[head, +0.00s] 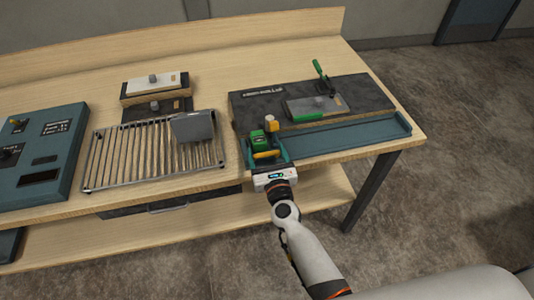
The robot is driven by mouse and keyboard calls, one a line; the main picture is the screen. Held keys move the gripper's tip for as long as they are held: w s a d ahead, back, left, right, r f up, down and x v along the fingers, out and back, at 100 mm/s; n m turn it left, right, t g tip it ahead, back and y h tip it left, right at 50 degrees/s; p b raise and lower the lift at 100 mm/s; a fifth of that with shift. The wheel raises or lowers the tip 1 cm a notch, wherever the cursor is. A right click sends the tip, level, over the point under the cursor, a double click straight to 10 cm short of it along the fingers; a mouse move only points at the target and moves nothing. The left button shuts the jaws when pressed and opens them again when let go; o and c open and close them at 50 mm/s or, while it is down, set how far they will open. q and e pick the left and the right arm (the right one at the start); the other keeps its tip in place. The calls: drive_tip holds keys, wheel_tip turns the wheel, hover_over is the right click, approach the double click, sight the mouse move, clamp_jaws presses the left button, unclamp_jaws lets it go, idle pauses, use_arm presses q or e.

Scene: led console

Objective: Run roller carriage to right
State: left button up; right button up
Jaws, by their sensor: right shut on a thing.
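The roller carriage (258,140), a green block with a yellow knob on top, stands at the left end of the long teal track (350,135). My right gripper (268,161) reaches it from the front of the bench and is shut on the carriage's yellow handle. The gripper hides part of the carriage's front side. The track runs free to the right, up to a raised end near the bench's right edge. My left gripper is not in view.
A dark plate (365,92) with a green-handled lever (319,72) lies behind the track. A wire rack (110,160) with a grey metal piece (193,126) lies to the left. A teal console (55,140) stands at far left.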

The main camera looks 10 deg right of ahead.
drive_tip(key=d+b, duration=0.1)
drive_tip(key=d, duration=0.5)
drive_tip(key=d+b, duration=0.1)
drive_tip(key=d, duration=0.5)
drive_tip(key=d+b, duration=0.1)
drive_tip(key=d, duration=0.5)
drive_tip(key=shift+w+d+f, duration=0.15)
drive_tip(key=shift+w+d, duration=0.2)
drive_tip(key=d+b, duration=0.3)
drive_tip(key=d, duration=0.4)
drive_tip(key=d+b, duration=0.3)
drive_tip(key=d, duration=0.5)
drive_tip(key=d+b, duration=0.3)
drive_tip(key=d, duration=0.5)
drive_tip(key=shift+w+d, duration=0.2)
drive_tip(key=shift+w, duration=0.2)
drive_tip(key=shift+d, duration=0.55)
drive_tip(key=shift+r, duration=0.25)
drive_tip(key=shift+d, duration=0.1)
drive_tip(key=o, duration=1)
drive_tip(key=shift+o, duration=0.2)
drive_tip(key=shift+d, duration=0.15)
drive_tip(key=shift+f, duration=0.1)
